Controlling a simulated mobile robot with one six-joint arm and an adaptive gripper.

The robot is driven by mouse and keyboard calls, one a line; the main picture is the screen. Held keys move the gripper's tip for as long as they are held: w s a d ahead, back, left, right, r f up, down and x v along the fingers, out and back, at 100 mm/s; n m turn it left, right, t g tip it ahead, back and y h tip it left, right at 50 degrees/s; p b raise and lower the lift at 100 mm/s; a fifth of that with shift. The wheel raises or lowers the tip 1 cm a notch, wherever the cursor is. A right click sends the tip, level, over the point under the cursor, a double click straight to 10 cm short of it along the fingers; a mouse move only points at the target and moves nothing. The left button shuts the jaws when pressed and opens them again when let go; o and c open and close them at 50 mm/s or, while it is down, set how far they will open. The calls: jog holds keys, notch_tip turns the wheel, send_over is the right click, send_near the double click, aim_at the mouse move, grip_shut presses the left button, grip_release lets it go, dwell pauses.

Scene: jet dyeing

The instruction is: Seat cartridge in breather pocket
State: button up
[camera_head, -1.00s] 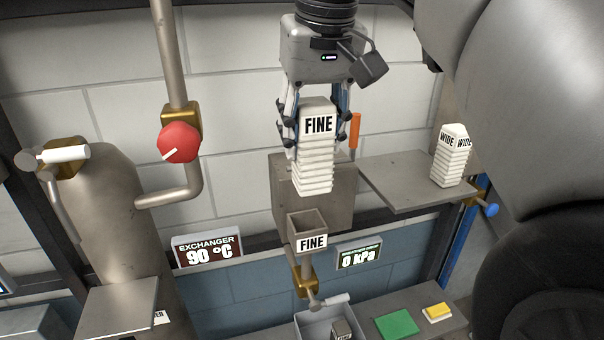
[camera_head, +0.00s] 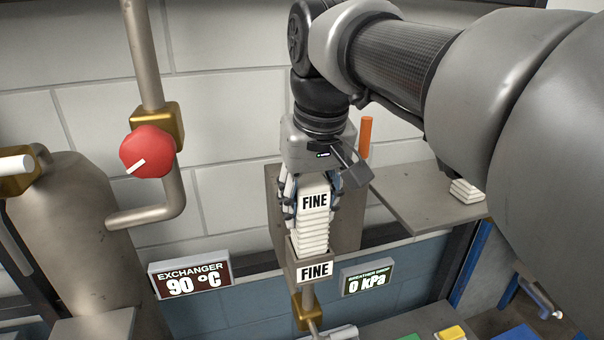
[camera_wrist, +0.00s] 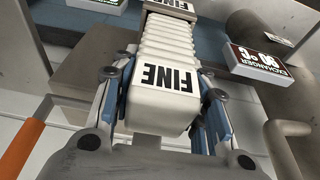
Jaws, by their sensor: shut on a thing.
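The white ribbed cartridge labelled FINE (camera_head: 314,226) is upright in my gripper (camera_head: 311,205), which is shut on its upper part. In the wrist view the FINE cartridge (camera_wrist: 164,85) lies between both fingers of my gripper (camera_wrist: 165,85). Its lower end is at the mouth of the square grey breather pocket labelled FINE (camera_head: 313,272), and the bottom edge appears to be just inside the rim. How deep it sits is hidden by the pocket's front wall. The pocket also shows at the top of the wrist view (camera_wrist: 172,8).
A second ribbed cartridge (camera_head: 466,191) stands on the right shelf (camera_head: 425,200), mostly behind my arm. A grey box (camera_head: 347,225) is right behind the pocket. A red knob valve (camera_head: 147,152) and pipe are at left. The breather display (camera_head: 367,279) reads 0 kPa; the exchanger display (camera_head: 188,280) reads 90 °C.

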aim_at(315, 184)
jog(key=shift+s+x, duration=0.2)
jog(key=shift+x, duration=0.95)
jog(key=shift+s+x, duration=0.25)
jog(key=shift+x, duration=0.85)
jog(key=o, duration=1.1)
jog(key=shift+d+f, duration=0.15)
jog(key=v, duration=1.1)
jog(key=shift+r+p, duration=0.25)
jog(key=shift+p, duration=0.1)
jog(key=shift+s+d+r, duration=0.1)
jog(key=shift+d, duration=0.05)
jog(key=s+d+f+m, duration=0.1)
jog(key=s+d+f, duration=0.3)
jog(key=f, duration=0.3)
jog(key=s+d+f+m+t, duration=0.1)
jog(key=s+d+f, duration=0.2)
jog(key=s+f, duration=0.4)
jog(key=s+d+f+m, duration=0.1)
jog(key=s+d+f, duration=0.3)
jog(key=f, duration=0.3)
jog(key=shift+s+d+f+t+h, duration=0.1)
jog(key=shift+s+d+t+h, duration=0.1)
jog(key=shift+s, duration=0.2)
jog(key=shift+s+d+t+h, duration=0.15)
jog(key=shift+s+t+h, duration=0.05)
jog(key=shift+s, duration=0.15)
